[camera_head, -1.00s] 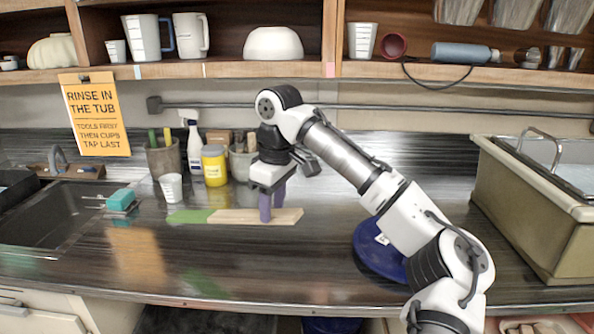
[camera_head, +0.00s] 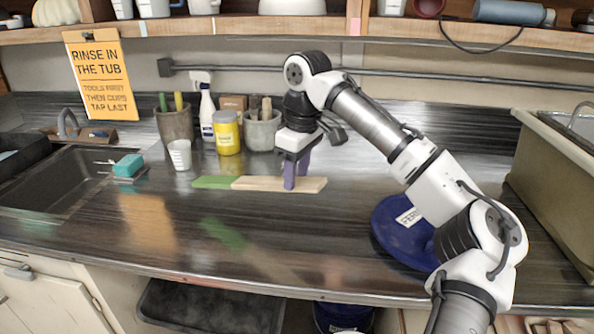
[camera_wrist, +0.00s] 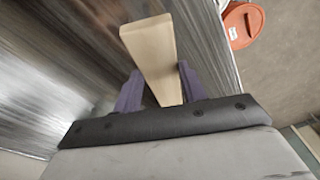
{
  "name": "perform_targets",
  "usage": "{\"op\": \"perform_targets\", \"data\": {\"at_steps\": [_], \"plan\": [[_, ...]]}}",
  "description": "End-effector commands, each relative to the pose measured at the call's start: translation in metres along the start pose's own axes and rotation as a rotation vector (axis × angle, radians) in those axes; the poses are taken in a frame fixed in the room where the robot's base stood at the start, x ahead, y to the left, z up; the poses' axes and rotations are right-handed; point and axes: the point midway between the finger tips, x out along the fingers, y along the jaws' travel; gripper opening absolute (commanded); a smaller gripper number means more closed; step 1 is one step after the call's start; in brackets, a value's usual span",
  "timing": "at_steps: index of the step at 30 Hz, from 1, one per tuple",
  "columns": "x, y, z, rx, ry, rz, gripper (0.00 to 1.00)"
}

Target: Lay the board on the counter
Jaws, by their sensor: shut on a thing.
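The board (camera_head: 260,184) is a long pale wooden strip with a green left end. It lies level, left to right, in the head view. My gripper (camera_head: 296,179) points down with its purple fingers shut on the board near its right end. In the wrist view the board (camera_wrist: 150,50) passes between the fingers (camera_wrist: 160,72). The dark, shiny counter (camera_head: 320,240) is below. The board's green reflection lies well below it, so the board appears held above the counter.
Behind are a yellow-labelled jar (camera_head: 227,135), a spray bottle (camera_head: 207,115), tool pots (camera_head: 262,132) and a white cup (camera_head: 180,155). A blue lid (camera_head: 392,240) lies right, a tub (camera_head: 555,190) farther right, a sink (camera_head: 60,185) left. The middle front counter is clear.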

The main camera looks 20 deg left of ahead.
Motion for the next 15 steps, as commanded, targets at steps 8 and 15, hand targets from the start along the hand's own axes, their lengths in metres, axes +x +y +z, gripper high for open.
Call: {"op": "perform_targets", "data": {"at_steps": [8, 15], "plan": [[0.032, 0.0, 0.004, 0.0, 0.0, 0.0, 0.09], [0.051, 0.0, 0.005, 0.0, 0.001, -0.002, 0.09]]}}
